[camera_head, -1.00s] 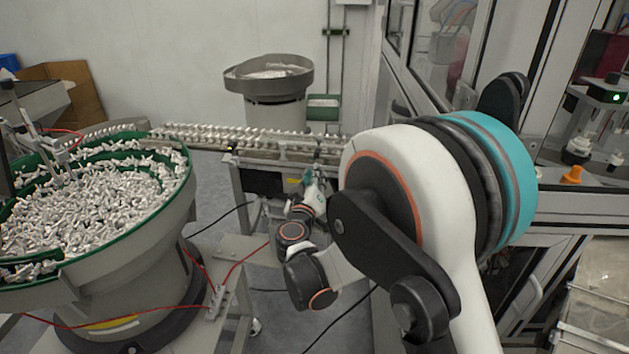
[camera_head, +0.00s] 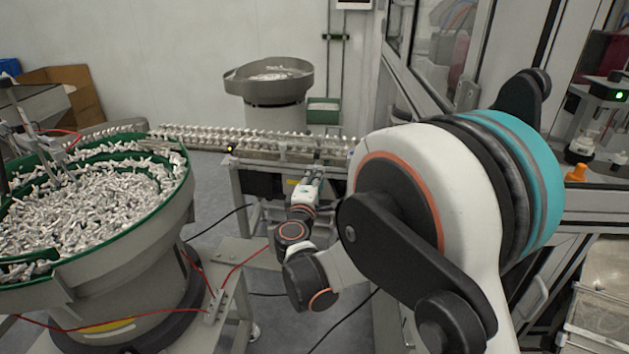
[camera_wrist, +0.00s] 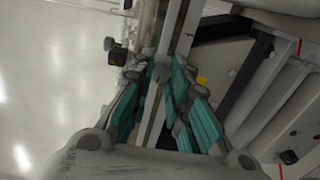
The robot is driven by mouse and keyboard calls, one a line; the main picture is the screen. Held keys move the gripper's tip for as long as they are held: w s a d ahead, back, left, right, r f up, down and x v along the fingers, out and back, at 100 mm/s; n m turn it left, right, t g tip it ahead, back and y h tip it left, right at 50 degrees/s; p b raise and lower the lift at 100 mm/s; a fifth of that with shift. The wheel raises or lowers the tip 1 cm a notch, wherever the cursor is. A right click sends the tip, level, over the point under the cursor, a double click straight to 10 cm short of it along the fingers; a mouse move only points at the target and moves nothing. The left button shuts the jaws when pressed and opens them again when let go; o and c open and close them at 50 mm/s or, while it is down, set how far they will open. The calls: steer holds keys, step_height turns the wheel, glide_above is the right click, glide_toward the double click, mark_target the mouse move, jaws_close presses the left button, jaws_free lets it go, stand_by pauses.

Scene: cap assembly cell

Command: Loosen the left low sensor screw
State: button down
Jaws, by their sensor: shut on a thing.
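My gripper (camera_wrist: 160,76) is at the conveyor rail in the wrist view. Its teal-padded fingers stand on both sides of a small grey knob, which I take for the sensor screw (camera_wrist: 160,72). The fingers are shut on it, and they hide most of it. In the head view my gripper (camera_head: 315,170) reaches the front side of the rail and looks small, and the screw cannot be made out there. A small black sensor block (camera_wrist: 118,56) with a round grey knob (camera_wrist: 108,43) sits to the left of the fingers.
The conveyor rail (camera_head: 250,156) with a row of white parts runs across the back. A green-rimmed bowl feeder (camera_head: 120,262) full of white parts stands at left. A machine enclosure (camera_head: 440,65) stands at right. Cables lie on the floor between.

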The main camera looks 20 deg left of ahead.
steer(key=shift+n+b, duration=0.4)
steer(key=shift+n, duration=3.9)
steer(key=c, duration=1.5)
jaws_free()
steer(key=shift+s, duration=0.15)
steer(key=s, duration=0.4)
steer(key=s+d, duration=0.1)
steer(key=s, duration=0.6)
steer(key=shift+s+d, duration=0.3)
